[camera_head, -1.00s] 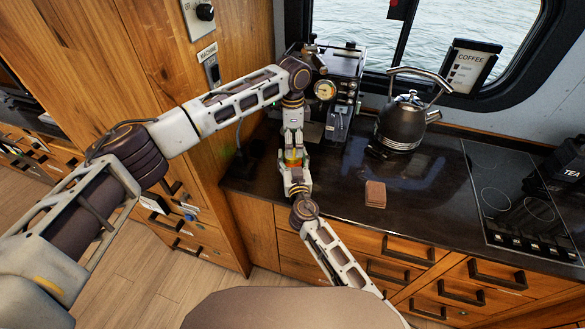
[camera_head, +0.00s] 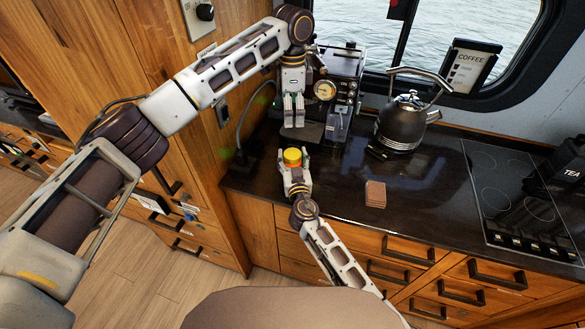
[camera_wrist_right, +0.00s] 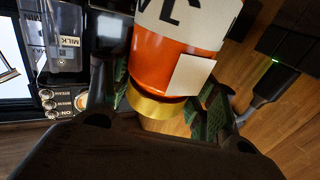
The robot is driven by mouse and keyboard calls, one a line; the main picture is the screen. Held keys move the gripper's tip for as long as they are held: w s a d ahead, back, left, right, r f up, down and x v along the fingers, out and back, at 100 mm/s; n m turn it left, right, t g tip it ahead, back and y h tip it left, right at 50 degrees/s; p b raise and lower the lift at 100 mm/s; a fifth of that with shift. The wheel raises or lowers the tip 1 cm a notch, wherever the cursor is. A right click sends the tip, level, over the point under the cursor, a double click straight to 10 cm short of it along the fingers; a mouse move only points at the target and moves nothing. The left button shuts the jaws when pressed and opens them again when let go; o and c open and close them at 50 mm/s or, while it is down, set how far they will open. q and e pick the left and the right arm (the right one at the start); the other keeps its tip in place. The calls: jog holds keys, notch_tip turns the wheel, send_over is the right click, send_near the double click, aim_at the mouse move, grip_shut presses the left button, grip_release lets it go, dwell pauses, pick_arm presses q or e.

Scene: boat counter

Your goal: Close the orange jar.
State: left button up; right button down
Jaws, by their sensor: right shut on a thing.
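The orange jar (camera_head: 292,163) is upright above the counter's front left part, with a yellow top (camera_head: 292,154). My right gripper (camera_head: 296,174) is shut on it from the front. In the right wrist view the orange jar (camera_wrist_right: 172,62) fills the space between the fingers, with a white label and a gold band (camera_wrist_right: 155,106). How firmly the top sits cannot be told. My left gripper (camera_head: 293,115) points down above and behind the jar, apart from it, in front of the coffee machine. Nothing shows in it; its finger gap is unclear.
The coffee machine (camera_head: 341,90) stands behind, close to my left gripper. A black kettle (camera_head: 402,122) is to its right. A small brown block (camera_head: 375,194) lies on the dark counter (camera_head: 425,190). A wooden cabinet wall (camera_head: 215,150) closes off the left.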

dwell(0.3)
jog(key=shift+c, duration=1.9)
grip_release()
jog(key=shift+s, duration=0.15)
jog(key=shift+s+d, duration=0.3)
jog(key=shift+s, duration=1.65)
jog(key=shift+s+d, duration=0.25)
jog(key=shift+s, duration=1.65)
jog(key=shift+s+d, duration=0.3)
jog(key=shift+s, duration=1.65)
